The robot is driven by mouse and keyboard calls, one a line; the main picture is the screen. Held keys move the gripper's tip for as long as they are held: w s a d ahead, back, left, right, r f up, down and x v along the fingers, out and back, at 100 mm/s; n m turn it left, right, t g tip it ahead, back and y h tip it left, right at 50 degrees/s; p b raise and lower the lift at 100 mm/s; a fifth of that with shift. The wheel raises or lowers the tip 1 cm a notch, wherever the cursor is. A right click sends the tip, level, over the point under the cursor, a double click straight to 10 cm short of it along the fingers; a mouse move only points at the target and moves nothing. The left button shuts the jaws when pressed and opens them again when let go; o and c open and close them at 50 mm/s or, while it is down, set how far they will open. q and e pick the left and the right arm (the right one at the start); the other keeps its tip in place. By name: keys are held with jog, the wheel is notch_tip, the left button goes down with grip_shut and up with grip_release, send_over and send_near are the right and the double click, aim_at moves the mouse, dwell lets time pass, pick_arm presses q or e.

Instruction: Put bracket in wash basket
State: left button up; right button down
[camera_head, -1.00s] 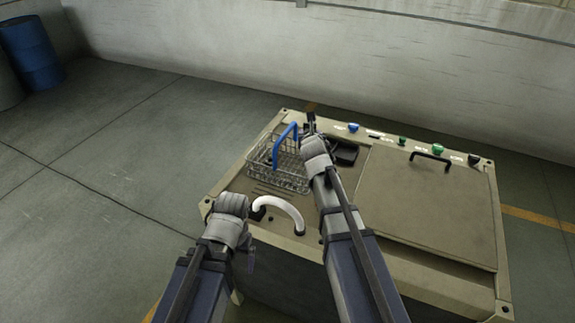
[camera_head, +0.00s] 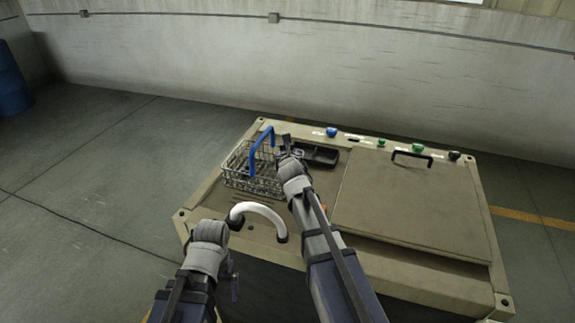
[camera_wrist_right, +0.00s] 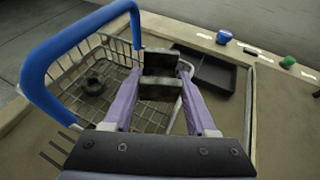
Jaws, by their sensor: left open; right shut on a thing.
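The wash basket (camera_head: 238,180) is a wire basket with a raised blue handle, standing at the left of the machine top. It fills the left of the right wrist view (camera_wrist_right: 65,98). My right gripper (camera_head: 287,145) is at the basket's right side, near the black tray. In the right wrist view its purple fingers are shut on the dark, blocky bracket (camera_wrist_right: 160,76), held high beside the blue handle and overlapping the basket's right rim. My left gripper (camera_head: 232,272) is open and empty, low in front of the machine; its fingers show only partly.
A dark ring-shaped part (camera_wrist_right: 94,84) lies in the basket. A black tray (camera_head: 318,157) sits right of it. A white curved handle (camera_head: 260,208) stands in front. The lid (camera_head: 415,205) covers the right side, with coloured knobs (camera_head: 332,132) behind.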

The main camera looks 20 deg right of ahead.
pick_arm(q)
jog(key=shift+f+b, duration=0.7)
jog(key=shift+f, duration=0.45)
pick_arm(e)
jog(key=shift+f, duration=1.2)
pick_arm(q)
jog(key=shift+f+b, duration=0.65)
pick_arm(e)
jog(key=shift+f, duration=0.65)
jog(key=shift+c, duration=1)
grip_release()
